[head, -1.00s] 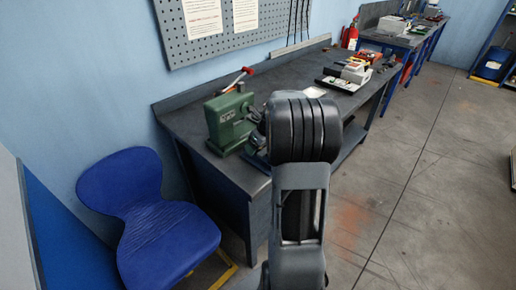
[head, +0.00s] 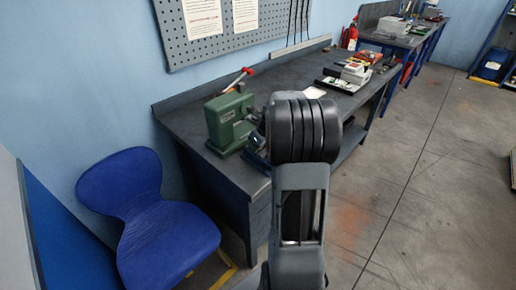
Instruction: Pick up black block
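No black block can be made out on the dark workbench (head: 290,75) in the head view; small dark items there are too small to tell apart. My own arm stands upright in the middle of the view and hides part of the bench's front. My gripper does not show, so its state cannot be seen.
A green machine (head: 230,122) with a red-knobbed lever stands at the bench's near left. Trays and boxes (head: 352,74) sit further back. A blue chair (head: 160,220) is at the left. A second bench (head: 398,38) is beyond.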

